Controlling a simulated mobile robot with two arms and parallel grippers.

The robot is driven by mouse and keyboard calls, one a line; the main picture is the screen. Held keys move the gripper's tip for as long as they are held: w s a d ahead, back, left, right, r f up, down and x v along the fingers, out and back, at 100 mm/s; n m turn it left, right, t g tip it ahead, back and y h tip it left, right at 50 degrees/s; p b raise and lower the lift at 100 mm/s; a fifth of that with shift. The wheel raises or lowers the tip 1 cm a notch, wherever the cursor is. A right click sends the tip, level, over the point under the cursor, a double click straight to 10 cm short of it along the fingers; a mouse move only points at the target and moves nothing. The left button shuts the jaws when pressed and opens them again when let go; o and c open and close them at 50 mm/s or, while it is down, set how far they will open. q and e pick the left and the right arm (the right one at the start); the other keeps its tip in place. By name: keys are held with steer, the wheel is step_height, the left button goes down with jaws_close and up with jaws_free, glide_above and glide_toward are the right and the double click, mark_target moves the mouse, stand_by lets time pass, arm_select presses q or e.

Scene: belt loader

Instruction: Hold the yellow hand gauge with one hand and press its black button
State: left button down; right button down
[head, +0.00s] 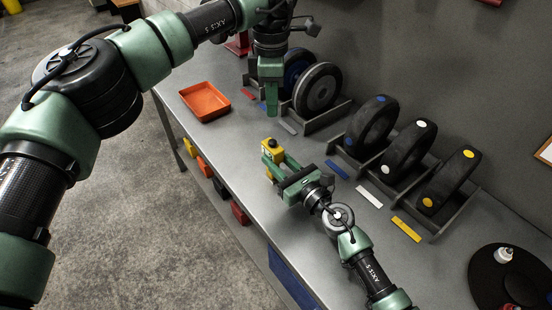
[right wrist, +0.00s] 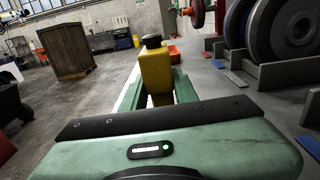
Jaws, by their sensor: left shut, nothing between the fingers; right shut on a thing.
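The yellow hand gauge (head: 270,151) is upright between the fingers of my right gripper (head: 276,163), above or on the grey bench; I cannot tell if it touches the top. Its black button (head: 271,142) is on its upper end and uncovered. In the right wrist view the gauge (right wrist: 155,72) stands between the green fingers, with the dark button (right wrist: 152,41) on top. My left gripper (head: 271,108) is shut and empty, pointing down, beyond the gauge and apart from it, near the wheels.
An orange tray (head: 205,101) lies on the bench's left part. Wheels (head: 317,88) and tyres (head: 371,124) stand in grey racks along the back. Coloured strips lie before them. A black round plate (head: 510,277) with small items is at lower right. Bins sit below the bench edge.

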mark_target(269, 143)
arm_select(q)
steer(key=f, duration=0.1)
steer(key=s+d+f+h, duration=0.1)
steer(key=d+f+m+h, duration=0.1)
steer(key=shift+s+d+f+t, duration=0.25)
steer(key=shift+f+t, duration=0.1)
steer(key=shift+t, duration=0.05)
steer(key=shift+d+t+h, duration=0.15)
steer(key=shift+t+h, duration=0.25)
steer(key=shift+h, duration=0.4)
steer(key=a+r+t+h, duration=0.3)
steer(key=r+t, duration=0.1)
steer(key=r, duration=0.1)
steer(key=shift+w+a+r+n+t, duration=0.3)
steer(key=shift+w+a, duration=0.05)
steer(key=shift+w, duration=0.1)
steer(key=shift+f, duration=0.1)
steer(key=shift+f, duration=4.35)
steer(key=shift+f, duration=0.4)
